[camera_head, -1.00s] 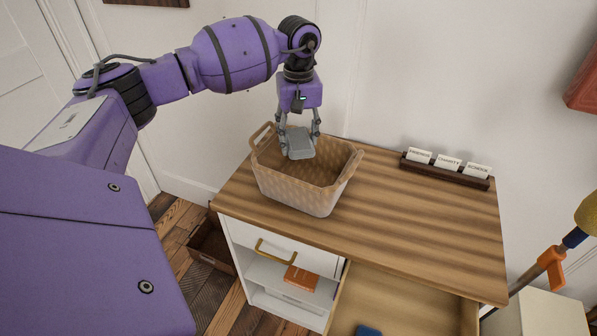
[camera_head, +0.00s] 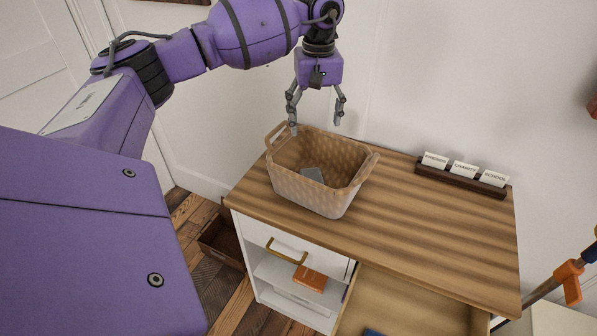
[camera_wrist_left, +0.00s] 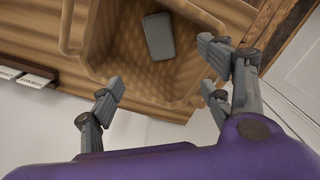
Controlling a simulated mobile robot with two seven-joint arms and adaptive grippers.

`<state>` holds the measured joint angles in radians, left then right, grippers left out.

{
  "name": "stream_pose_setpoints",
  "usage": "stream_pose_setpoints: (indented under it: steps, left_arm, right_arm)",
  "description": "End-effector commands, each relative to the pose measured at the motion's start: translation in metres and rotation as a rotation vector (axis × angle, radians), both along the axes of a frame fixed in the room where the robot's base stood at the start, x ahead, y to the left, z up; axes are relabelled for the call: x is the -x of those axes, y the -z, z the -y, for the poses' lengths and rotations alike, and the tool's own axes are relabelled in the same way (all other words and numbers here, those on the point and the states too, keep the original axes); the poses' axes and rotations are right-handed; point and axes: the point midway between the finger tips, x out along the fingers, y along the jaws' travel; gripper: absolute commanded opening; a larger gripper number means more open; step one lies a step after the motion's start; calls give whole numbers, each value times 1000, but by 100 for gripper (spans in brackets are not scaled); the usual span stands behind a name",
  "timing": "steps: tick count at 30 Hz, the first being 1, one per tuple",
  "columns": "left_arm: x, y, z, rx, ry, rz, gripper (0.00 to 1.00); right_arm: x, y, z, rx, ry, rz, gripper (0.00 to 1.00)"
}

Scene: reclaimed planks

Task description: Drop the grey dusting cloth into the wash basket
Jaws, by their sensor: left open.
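The grey dusting cloth (camera_head: 312,174) lies inside the tan wash basket (camera_head: 309,193), which stands on the wooden top of the cabinet. In the left wrist view the cloth (camera_wrist_left: 158,36) lies flat on the floor of the basket (camera_wrist_left: 104,52), apart from the fingers. In the head view the basket's front wall hides part of the cloth. My left gripper (camera_head: 316,124) is open and empty, above the back rim of the basket; its fingers (camera_wrist_left: 161,98) are spread wide in the left wrist view. My right gripper is not in view.
A dark card holder (camera_head: 462,181) with white labelled cards stands at the back right of the cabinet top (camera_head: 430,238). A drawer (camera_head: 405,306) is pulled out at the front. An orange box (camera_head: 310,278) sits on the shelf below. The top right of the basket is clear.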

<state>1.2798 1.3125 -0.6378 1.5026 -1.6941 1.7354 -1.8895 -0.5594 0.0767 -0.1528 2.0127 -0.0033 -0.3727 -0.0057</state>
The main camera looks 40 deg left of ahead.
Motion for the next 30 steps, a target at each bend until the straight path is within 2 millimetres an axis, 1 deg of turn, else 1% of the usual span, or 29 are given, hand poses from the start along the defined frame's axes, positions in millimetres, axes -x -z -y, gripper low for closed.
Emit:
stream_pose_setpoints:
  steps: [1,6,9,12,16,27,29,30]
  left_arm:
    - [-2,-15,0,-1,0,6,72]
    - [-1,-46,0,0,0,4,72]
    - [-1,-58,1,1,0,4,72]
    - [-1,-65,1,1,0,2,72]
    - [0,-67,1,1,0,2,72]
    - [0,-66,1,1,0,1,72]
    - [0,-63,4,10,-1,-1,72]
    - [0,-57,9,24,-4,-5,72]
  right_arm:
    - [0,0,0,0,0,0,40]
    - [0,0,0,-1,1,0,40]
    - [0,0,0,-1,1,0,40]
    - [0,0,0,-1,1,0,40]
    - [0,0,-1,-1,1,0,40]
    - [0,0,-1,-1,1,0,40]
    - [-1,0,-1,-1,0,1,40]
    - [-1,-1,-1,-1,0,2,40]
